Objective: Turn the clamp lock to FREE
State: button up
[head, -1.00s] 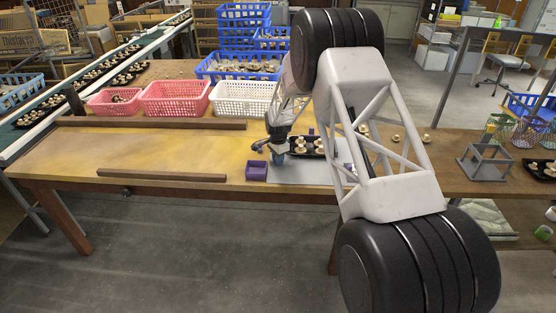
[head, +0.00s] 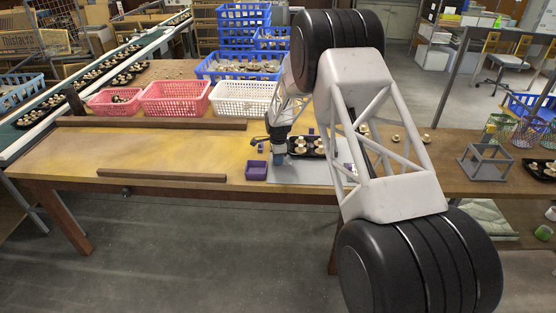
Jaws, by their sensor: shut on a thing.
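My gripper (head: 278,159) is at the front left of the grey mat (head: 293,180), pointing down. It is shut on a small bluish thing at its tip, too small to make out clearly. I cannot make out the clamp lock, its marks or which way it is turned. A purple open box (head: 257,170) stands just left of my gripper, apart from it. A black tray (head: 317,153) with pale mushrooms lies just right of the gripper. My own arm hides the right part of the mat.
A small purple piece (head: 260,149) lies behind the purple box. Long brown rails (head: 162,175) lie on the wooden table to the left. Pink baskets (head: 175,98) and a white basket (head: 243,100) stand along the back. The table's left middle is clear.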

jog(key=shift+s+f+m, duration=0.1)
jog(key=shift+f+m, duration=0.1)
jog(key=shift+m, duration=0.55)
jog(key=shift+s+f+m, duration=0.1)
jog(key=shift+f+m, duration=0.1)
jog(key=shift+m, duration=0.55)
jog(key=o, duration=0.7)
jog(key=shift+c, duration=0.2)
jog(key=shift+r, duration=0.15)
jog(key=shift+w+r, duration=0.2)
jog(key=shift+r, duration=2.25)
